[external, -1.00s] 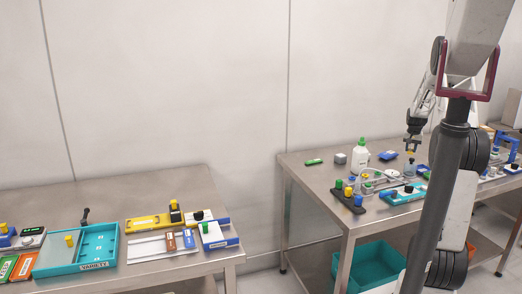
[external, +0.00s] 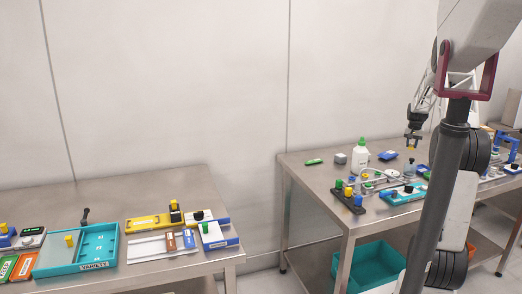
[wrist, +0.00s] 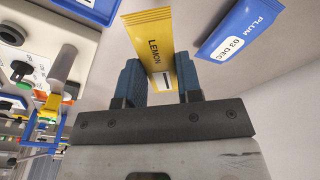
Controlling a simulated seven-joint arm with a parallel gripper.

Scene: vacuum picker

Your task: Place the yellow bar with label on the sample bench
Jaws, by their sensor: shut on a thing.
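My gripper (wrist: 159,78) is shut on a yellow bar (wrist: 150,35) marked LEMON with a small white label, gripped near its lower end between the two blue fingers. In the external view my gripper (external: 412,143) is above the right steel bench (external: 310,172), with the bar (external: 411,149) a small yellow spot under it. The bar looks clear of the bench top. The left steel bench (external: 190,187) stands apart from it. I cannot tell from any sign which one is the sample bench.
A blue PLUM packet (wrist: 235,28) lies near the bar; a white bottle (external: 360,158) stands on the right bench among several fixtures. The left bench holds a teal tray (external: 72,262) and a yellow holder (external: 148,223). Its back has free room.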

